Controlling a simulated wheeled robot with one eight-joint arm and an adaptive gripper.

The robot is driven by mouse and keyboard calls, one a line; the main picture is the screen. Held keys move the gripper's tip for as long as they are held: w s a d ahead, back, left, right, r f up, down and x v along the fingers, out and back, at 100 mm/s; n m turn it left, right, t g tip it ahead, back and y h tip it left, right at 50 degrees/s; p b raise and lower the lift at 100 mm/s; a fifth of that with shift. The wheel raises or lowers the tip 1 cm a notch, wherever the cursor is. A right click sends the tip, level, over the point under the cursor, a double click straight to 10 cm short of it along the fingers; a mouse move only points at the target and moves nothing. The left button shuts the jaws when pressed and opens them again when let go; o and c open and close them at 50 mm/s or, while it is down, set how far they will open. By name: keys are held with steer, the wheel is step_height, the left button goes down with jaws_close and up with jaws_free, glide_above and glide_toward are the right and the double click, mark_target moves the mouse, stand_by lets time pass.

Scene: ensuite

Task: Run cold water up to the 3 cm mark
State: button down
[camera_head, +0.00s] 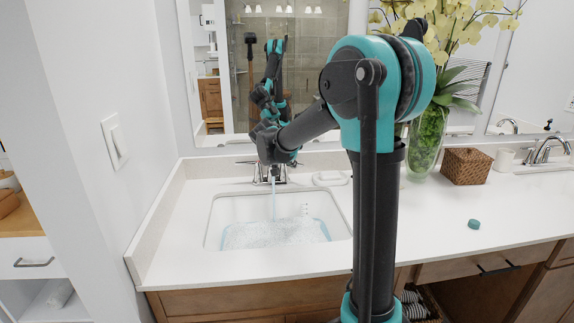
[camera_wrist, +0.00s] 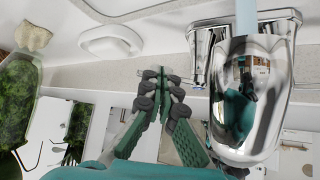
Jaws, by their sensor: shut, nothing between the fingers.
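The sink basin (camera_head: 215,222) is set in the white counter, with rippling water (camera_head: 275,233) across its bottom. A thin blue stream (camera_head: 273,200) falls into it from the chrome faucet (camera_head: 268,173). Small marks (camera_head: 305,210) show on the basin's back right wall, too small to read. The faucet's spout (camera_wrist: 250,100) fills the right of the wrist view, with the stream (camera_wrist: 247,15) at the top. My gripper (camera_wrist: 162,78) is shut and empty beside the spout, apart from it. In the head view my arm hides the gripper and part of the faucet.
A white dish (camera_head: 330,179) sits right of the faucet. A glass vase (camera_head: 427,138) with yellow flowers and a woven box (camera_head: 466,166) stand farther right. A teal cap (camera_head: 474,224) lies on the open right counter. A mirror (camera_head: 225,100) backs the sink; a wall (camera_head: 115,190) closes the left.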

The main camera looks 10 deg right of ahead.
steer(key=shift+w+d+f, duration=0.1)
steer(key=shift+w+d, duration=0.2)
steer(key=shift+w, duration=0.1)
steer(key=shift+w+d+n+t+y, duration=0.3)
steer(key=shift+d+n+y, duration=0.2)
steer(key=shift+n, duration=0.3)
steer(key=shift+w+d+n+y, duration=0.5)
steer(key=shift+w+d+n, duration=0.2)
steer(key=shift+w+d, duration=0.55)
stand_by(0.5)
